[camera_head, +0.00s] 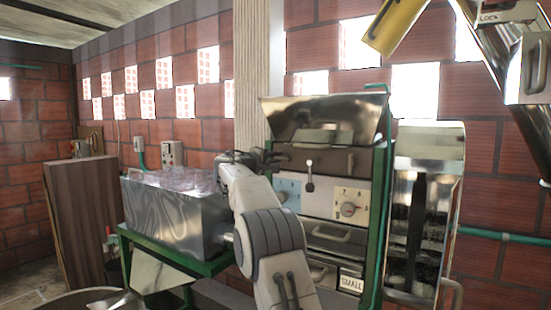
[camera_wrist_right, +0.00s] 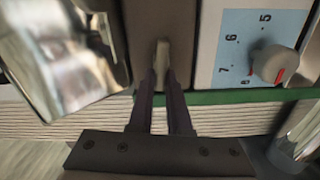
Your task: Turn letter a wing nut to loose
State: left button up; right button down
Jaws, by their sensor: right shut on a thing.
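My right arm rises from the lower middle of the head view. Its dark gripper (camera_head: 252,158) is at the machine's left side, partly hidden by my own wrist. In the right wrist view the two dark fingers of my right gripper (camera_wrist_right: 164,78) are closed on a small pale upright piece (camera_wrist_right: 162,52), which looks like the wing nut, on a dark brown panel (camera_wrist_right: 150,22). Its lower part is between the fingertips. I cannot read any letter on it. My left gripper is not in view.
Beside the gripped piece is a blue dial plate (camera_wrist_right: 229,45) with a grey knob (camera_wrist_right: 274,64). The machine also has a white dial (camera_head: 351,206) and a metal hopper (camera_head: 325,118). A metal tank (camera_head: 172,216) stands to the left, and a shiny chute (camera_head: 429,150) to the right.

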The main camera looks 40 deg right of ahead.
jog(key=shift+d+f+n, duration=0.1)
jog(key=shift+f+n, duration=0.3)
jog(key=shift+n, duration=0.2)
jog(key=c, duration=1)
grip_release()
jog(key=shift+s, duration=0.1)
jog(key=shift+c, duration=0.2)
jog(key=shift+o, duration=0.9)
jog(key=shift+r, duration=0.1)
jog(key=shift+r, duration=0.1)
